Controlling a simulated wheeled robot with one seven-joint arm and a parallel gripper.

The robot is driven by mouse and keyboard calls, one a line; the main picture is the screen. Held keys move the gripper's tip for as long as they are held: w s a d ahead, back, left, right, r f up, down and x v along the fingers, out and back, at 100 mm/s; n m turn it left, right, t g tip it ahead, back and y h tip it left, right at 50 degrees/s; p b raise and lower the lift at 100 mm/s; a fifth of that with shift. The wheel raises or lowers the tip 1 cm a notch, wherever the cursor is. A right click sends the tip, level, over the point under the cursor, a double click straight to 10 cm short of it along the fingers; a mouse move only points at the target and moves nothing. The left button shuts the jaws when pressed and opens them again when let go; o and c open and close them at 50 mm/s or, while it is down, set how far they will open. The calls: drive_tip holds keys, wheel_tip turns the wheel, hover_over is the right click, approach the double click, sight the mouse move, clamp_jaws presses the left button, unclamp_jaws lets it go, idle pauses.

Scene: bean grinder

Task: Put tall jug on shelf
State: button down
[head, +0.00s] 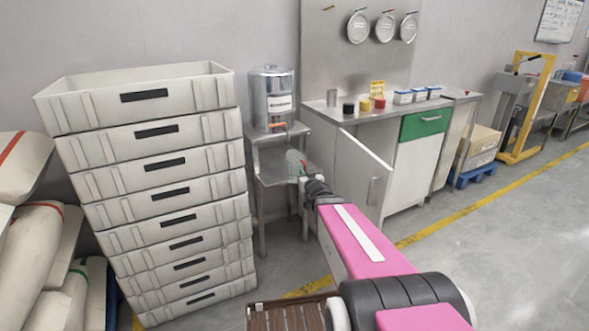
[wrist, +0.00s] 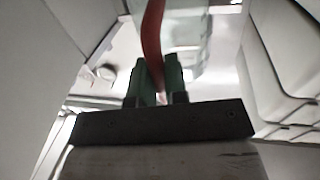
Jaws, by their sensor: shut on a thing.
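My gripper (head: 303,168) is at the end of my pink arm, at the metal stand left of the open cabinet door. In the wrist view its green fingers (wrist: 157,78) are shut on the red handle (wrist: 152,35) of the tall jug. The jug's clear body (wrist: 187,32) shows behind the handle. In the head view the jug (head: 292,158) is a small pale greenish shape above the stand's lower shelf (head: 268,180). I cannot tell whether its base touches that shelf. My gripper hides part of it.
A steel dispenser (head: 272,97) with an orange tap stands on the stand's top. Stacked grey crates (head: 170,190) rise close on the left. The open cabinet door (head: 362,172) is close on the right. Jars and boxes (head: 402,97) stand on the counter.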

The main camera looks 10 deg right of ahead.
drive_tip(key=w+a+f, duration=0.1)
drive_tip(key=w+f, duration=0.2)
drive_tip(key=w, duration=1)
drive_tip(key=shift+w+a+f, duration=0.2)
drive_tip(key=shift+w+f, duration=0.05)
drive_tip(key=shift+f, duration=0.1)
drive_tip(key=c, duration=1.1)
unclamp_jaws()
drive_tip(key=shift+c, duration=0.2)
